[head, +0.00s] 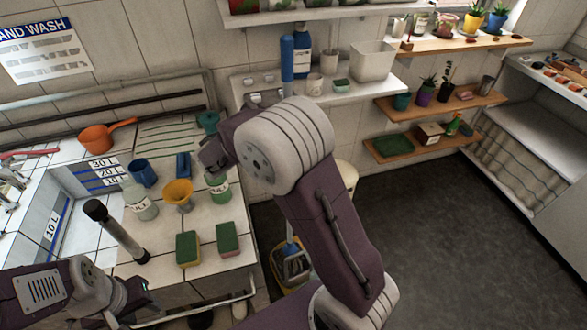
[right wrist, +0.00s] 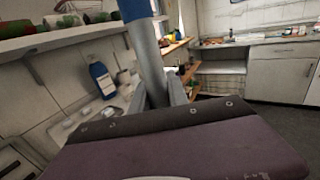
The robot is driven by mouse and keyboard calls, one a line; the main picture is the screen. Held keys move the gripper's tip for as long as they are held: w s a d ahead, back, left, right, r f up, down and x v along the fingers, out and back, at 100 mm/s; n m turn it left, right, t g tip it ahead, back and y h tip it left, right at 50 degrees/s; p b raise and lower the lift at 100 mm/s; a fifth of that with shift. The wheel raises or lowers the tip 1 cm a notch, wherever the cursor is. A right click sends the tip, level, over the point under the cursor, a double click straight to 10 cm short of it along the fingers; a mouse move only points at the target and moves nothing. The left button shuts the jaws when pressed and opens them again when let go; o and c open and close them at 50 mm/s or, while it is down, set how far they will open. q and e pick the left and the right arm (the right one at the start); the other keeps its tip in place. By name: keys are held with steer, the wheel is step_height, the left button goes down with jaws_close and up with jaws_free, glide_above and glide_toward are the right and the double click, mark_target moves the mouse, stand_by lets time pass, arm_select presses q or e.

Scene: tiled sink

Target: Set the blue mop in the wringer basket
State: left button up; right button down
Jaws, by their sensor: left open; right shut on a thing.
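My right gripper (right wrist: 165,98) is shut on the grey mop handle (right wrist: 147,60), which has a blue upper part. In the head view the blue top of the handle (head: 287,60) rises behind my right arm, which hides the gripper there. Lower down, a yellow bucket (head: 277,262) stands on the floor, partly covered by my arm. A blue part, likely of the mop (head: 290,248), shows at the bucket; I cannot tell whether it rests in the wringer basket. My left gripper (head: 138,298) is open and empty at lower left, before the counter.
The tiled counter holds an orange pan (head: 97,138), a yellow funnel (head: 178,193), two sponges (head: 228,238) and a dark-capped tube (head: 118,232). A blue bottle (head: 302,50) and a white bin (head: 372,62) stand on a shelf behind. The dark floor (head: 410,215) at right is clear.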

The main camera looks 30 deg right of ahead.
step_height(320, 180, down, 12)
steer(key=b, duration=0.1)
steer(key=shift+f, duration=0.25)
steer(key=c, duration=1.3)
jaws_free()
steer(key=shift+a, duration=0.15)
